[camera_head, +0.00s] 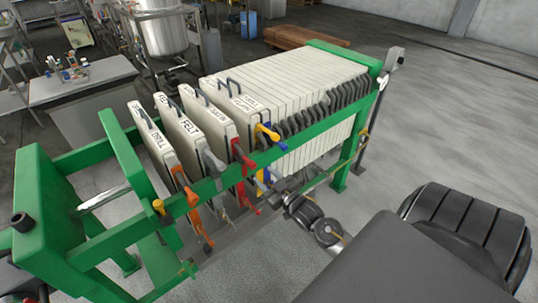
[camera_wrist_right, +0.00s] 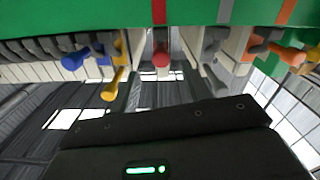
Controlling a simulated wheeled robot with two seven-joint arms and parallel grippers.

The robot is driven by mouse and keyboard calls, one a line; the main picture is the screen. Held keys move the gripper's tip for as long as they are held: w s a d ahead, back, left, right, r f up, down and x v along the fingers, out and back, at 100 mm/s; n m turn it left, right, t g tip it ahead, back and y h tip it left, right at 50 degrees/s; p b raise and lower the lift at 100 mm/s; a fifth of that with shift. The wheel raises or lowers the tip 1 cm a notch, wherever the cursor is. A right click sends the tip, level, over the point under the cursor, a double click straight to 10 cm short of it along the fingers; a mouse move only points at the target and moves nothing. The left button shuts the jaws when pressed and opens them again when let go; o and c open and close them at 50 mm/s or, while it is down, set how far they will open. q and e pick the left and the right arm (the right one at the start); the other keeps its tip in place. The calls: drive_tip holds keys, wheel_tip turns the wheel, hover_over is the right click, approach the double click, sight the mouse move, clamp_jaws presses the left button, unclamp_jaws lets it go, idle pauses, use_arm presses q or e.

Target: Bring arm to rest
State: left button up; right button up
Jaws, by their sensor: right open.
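My right gripper (camera_head: 279,187) is in front of the near green rail of a plate press, close to the blue and red handles. Its jaws are open. In the right wrist view, a red handle (camera_wrist_right: 161,50) lies ahead of the dark gripper body, roughly in line with the space between the fingers; I cannot tell whether they touch. The same red handle (camera_head: 240,155) shows in the head view. A yellow handle (camera_wrist_right: 115,82) and a blue handle (camera_wrist_right: 76,60) are to its left in the wrist view. My left gripper is not in view.
The green press frame (camera_head: 206,190) holds white plates (camera_head: 290,85), some spaced apart at the left. An orange handle (camera_head: 185,185) and a grey handle (camera_head: 212,160) hang on the near side. A side table (camera_head: 85,80) and steel tank (camera_head: 163,30) stand behind. Floor at right is clear.

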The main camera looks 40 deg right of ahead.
drive_tip(key=shift+s, duration=0.8)
